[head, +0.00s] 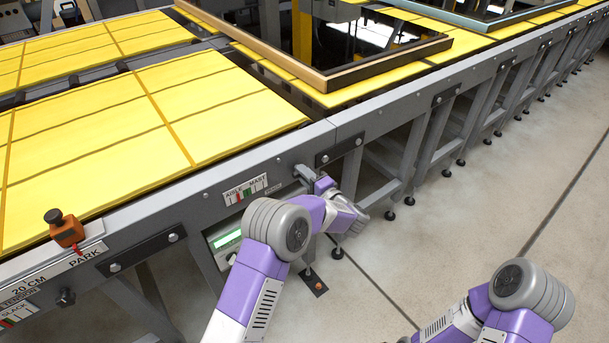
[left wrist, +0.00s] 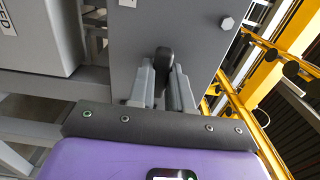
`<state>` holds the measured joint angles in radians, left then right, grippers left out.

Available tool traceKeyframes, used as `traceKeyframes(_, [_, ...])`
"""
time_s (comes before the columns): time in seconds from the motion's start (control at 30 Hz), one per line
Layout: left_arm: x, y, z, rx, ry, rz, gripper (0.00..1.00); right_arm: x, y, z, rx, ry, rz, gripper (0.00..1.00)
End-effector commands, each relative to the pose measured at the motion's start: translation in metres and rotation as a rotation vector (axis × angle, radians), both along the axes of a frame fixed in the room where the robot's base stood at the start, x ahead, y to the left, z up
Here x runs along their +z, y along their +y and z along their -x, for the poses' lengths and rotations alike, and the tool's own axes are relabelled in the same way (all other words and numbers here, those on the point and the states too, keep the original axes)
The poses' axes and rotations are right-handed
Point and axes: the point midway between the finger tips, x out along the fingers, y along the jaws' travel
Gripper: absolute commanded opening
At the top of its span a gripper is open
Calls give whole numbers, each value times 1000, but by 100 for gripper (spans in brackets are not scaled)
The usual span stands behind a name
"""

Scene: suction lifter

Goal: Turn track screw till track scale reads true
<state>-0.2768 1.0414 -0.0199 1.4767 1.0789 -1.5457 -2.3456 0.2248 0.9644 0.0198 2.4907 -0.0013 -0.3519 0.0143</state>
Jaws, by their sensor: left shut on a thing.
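The track scale (head: 245,189) is a small white plate on the grey front rail, lettered AISLE and MAST, with red and green marks. Its pointer is too small to read. My left gripper (head: 308,178) is at the rail just right of this scale. In the left wrist view the two grey fingers (left wrist: 162,88) are shut on a dark knob (left wrist: 165,60), which I take for the track screw, against a grey plate. In the head view my gripper and wrist hide the screw. My right arm shows at the lower right, but its gripper is out of view.
An orange block with a black knob (head: 66,229) sits by the PARK label at left. A tension scale (head: 18,312) and its knob (head: 65,297) are below it. A box with a green display (head: 227,239) is under the rail. The floor at right is clear.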

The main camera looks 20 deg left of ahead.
Motion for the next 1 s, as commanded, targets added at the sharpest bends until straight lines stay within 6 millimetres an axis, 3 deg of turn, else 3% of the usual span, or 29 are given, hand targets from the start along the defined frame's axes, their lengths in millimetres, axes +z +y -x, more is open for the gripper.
traceKeyframes(0.47, [2, -1, 0, -1, -88, 69, 0, 10, 0, 0, 0, 0, 0, 66])
traceKeyframes(1.0, [1, -1, 0, -1, -467, 364, 0, 29, 0, 0, 0, 0, 0, 66])
